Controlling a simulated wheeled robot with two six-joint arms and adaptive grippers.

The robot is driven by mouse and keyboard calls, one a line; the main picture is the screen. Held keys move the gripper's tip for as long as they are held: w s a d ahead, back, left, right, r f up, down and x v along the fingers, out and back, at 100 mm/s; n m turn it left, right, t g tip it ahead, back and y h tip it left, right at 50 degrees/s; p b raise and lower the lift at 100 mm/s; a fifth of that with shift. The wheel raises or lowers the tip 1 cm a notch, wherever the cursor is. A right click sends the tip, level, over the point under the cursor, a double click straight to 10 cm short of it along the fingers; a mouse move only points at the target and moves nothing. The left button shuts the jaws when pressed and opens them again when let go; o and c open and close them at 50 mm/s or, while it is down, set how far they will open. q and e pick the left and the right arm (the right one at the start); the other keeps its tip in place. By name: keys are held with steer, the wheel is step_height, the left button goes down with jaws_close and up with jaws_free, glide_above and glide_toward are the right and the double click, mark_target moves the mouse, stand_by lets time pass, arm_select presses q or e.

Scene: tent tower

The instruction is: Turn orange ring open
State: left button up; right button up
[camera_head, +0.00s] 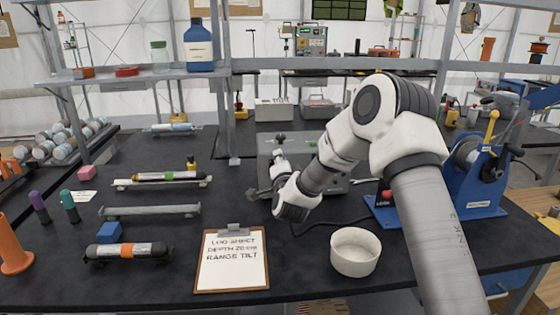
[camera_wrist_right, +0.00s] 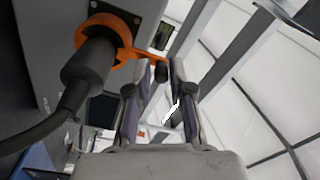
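In the right wrist view an orange ring (camera_wrist_right: 100,38) sits around a black cable connector (camera_wrist_right: 90,65) on the face of a grey box (camera_wrist_right: 48,45). An orange arm runs from the ring to the right and ends in a dark knob (camera_wrist_right: 161,73). My right gripper (camera_wrist_right: 162,64) is open, with the knob between its fingertips and a small gap seeming to show on each side. In the head view my right gripper (camera_head: 279,150) is at the grey box (camera_head: 341,183), and the ring is hidden there. My left gripper is not in view.
A clipboard (camera_head: 232,270) and a white bowl (camera_head: 355,252) stand at the table's front. A blue-framed winch (camera_head: 478,190) is at the right. A shelf (camera_head: 130,76) spans the back.

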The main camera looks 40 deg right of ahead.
steer(key=shift+o, duration=0.3)
steer(key=shift+d, duration=0.1)
steer(key=shift+s, duration=0.1)
steer(key=v, duration=1.2)
